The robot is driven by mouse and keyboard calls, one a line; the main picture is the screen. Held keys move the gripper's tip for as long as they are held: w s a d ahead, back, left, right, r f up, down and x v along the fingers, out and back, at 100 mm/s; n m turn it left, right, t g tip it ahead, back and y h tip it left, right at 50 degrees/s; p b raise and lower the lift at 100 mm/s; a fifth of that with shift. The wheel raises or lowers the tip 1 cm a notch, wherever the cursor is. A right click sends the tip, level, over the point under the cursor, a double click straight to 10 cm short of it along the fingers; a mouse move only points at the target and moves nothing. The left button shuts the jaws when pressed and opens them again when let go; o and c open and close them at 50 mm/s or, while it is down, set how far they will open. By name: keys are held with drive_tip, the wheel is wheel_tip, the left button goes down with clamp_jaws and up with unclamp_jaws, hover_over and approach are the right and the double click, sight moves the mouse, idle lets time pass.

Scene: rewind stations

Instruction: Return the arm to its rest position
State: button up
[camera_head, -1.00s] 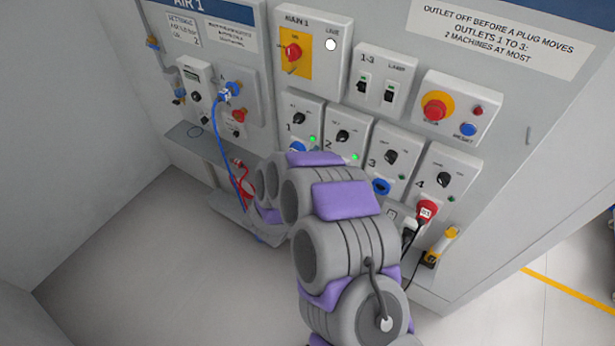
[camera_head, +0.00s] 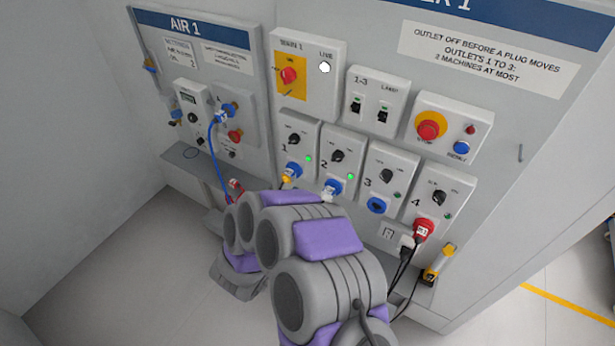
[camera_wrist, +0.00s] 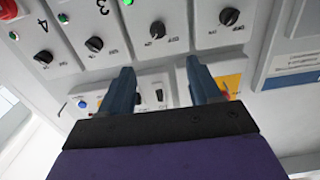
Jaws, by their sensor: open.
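My gripper (camera_wrist: 160,88) shows in the wrist view with its two dark blue fingers spread apart and nothing between them. Behind the fingers is the outlet panel, seen upside down, with black knobs (camera_wrist: 95,44) and green lamps. In the head view my grey and purple arm is folded low in front of the wall, below the outlets, and its links hide the gripper. The arm stands in front of the lower wall and ledge.
The wall carries an air panel (camera_head: 185,60), a main switch box (camera_head: 320,85), an emergency stop (camera_head: 432,126) and outlets with a red plug (camera_head: 424,229). A blue hose (camera_head: 216,160) hangs at left. A yellow-black tool (camera_head: 438,263) is at lower right. The floor at left is clear.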

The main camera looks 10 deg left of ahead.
drive_tip(key=w+a+r+g+y+b, duration=0.1)
drive_tip(key=w+a+r+g+y, duration=0.3)
drive_tip(key=y, duration=0.3)
drive_tip(key=s+r+n+g+y+b, duration=0.1)
drive_tip(key=s+r+n+g+y, duration=0.3)
drive_tip(key=s+r+g+y, duration=0.15)
drive_tip(key=s+d+g+h+b, duration=0.2)
drive_tip(key=s+d+g+h, duration=0.4)
drive_tip(key=s+d, duration=2.3)
drive_tip(key=s+g, duration=0.3)
drive_tip(key=shift+s+d, duration=0.15)
drive_tip(key=shift+d, duration=0.1)
